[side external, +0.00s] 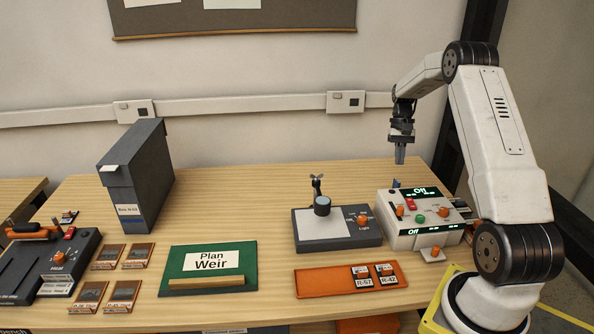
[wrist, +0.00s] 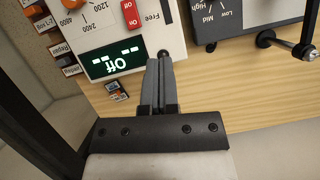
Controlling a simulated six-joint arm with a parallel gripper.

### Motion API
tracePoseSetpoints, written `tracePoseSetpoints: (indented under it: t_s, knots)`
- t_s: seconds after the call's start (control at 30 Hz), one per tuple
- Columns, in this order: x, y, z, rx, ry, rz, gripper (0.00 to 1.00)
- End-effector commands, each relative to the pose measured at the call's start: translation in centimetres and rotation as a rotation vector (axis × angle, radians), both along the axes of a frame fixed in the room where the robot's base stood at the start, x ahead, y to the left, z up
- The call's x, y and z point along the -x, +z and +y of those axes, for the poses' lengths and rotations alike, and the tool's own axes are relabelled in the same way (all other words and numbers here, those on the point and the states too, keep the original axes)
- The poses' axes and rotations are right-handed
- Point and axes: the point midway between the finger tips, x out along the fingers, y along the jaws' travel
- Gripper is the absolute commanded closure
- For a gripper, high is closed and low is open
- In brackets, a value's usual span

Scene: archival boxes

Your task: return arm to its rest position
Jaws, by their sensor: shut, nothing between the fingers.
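My gripper (side external: 400,158) hangs pointing down from my arm above the right part of the wooden table, behind the white control box. Its fingers are together with nothing between them. In the wrist view my gripper (wrist: 158,62) shows as two grey fingers side by side, over the edge of the white control box (wrist: 95,20). In the side view the white control box (side external: 405,240) has a display reading "Off", with orange knobs, a green button and a red switch. My gripper appears apart from the box.
A grey lamp device (side external: 365,238) stands left of the box. An orange tray (side external: 325,283) with two cards lies in front. A green "Plan Weir" board (side external: 240,256), a tall grey archival box (side external: 145,180), several small plaques and a dark device (side external: 75,260) fill the left. The table behind is clear.

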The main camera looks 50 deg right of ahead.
Motion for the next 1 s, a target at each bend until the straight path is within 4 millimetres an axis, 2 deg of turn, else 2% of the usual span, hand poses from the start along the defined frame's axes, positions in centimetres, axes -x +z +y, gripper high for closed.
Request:
tracePoseSetpoints:
  t_s: [0.27, 0.47, 0.57, 0.73, 1.0]
  knots:
    - [-0.3, 0.0, 0.4, 0.004, 0.010, -0.004, 1.00]
    - [-1.8, 0.4, 3.1, 0.033, 0.073, -0.029, 1.00]
    - [-2.9, 0.7, 5.5, 0.059, 0.128, -0.053, 1.00]
    - [-4.6, 1.1, 10.8, 0.112, 0.245, -0.110, 1.00]
    - [-5.3, 1.6, 19.8, 0.185, 0.441, -0.219, 1.00]
